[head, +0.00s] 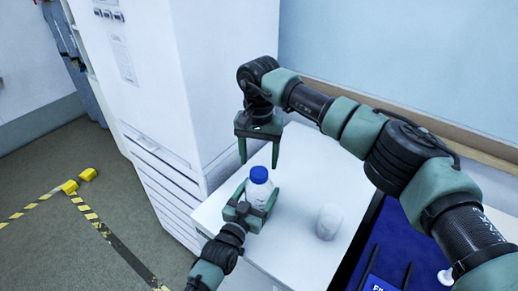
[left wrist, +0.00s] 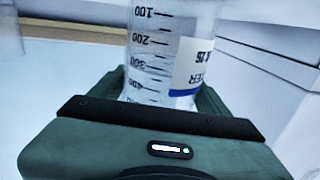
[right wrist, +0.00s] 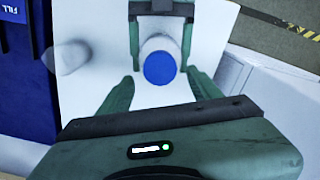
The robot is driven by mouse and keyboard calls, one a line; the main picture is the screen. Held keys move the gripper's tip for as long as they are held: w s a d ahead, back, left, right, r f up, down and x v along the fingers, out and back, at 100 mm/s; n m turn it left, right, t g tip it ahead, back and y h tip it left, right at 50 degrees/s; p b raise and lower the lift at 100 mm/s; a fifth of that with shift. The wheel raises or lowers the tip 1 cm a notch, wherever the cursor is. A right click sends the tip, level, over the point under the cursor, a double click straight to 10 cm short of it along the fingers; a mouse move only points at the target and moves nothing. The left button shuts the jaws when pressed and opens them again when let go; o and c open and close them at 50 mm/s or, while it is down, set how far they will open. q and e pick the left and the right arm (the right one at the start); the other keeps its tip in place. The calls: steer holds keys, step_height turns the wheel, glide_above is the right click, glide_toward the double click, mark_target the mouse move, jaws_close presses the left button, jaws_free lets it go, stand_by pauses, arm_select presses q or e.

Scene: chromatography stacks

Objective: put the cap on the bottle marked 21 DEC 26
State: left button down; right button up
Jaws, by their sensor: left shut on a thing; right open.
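The clear bottle (head: 257,194) stands upright near the left edge of the white table, with its blue cap (head: 259,173) on top. How tightly the cap sits cannot be told. In the left wrist view the bottle (left wrist: 165,50) shows a volume scale and part of a label ending in 26; the rest is turned away. My left gripper (head: 252,205) is shut around the bottle's body. My right gripper (head: 259,164) is open and empty, pointing down over the cap. In the right wrist view the cap (right wrist: 159,69) lies between its fingers, apparently not touched.
A second, pale bottle (head: 329,222) stands to the right on the white table (head: 308,165). A blue mat (head: 376,245) with FILL lettering lies farther right, near a small white object (head: 446,277). A tall white cabinet (head: 150,80) rises close behind on the left.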

mark_target(259, 172)
step_height(259, 172, down, 5)
steer(key=shift+r, duration=0.1)
stand_by(0.3)
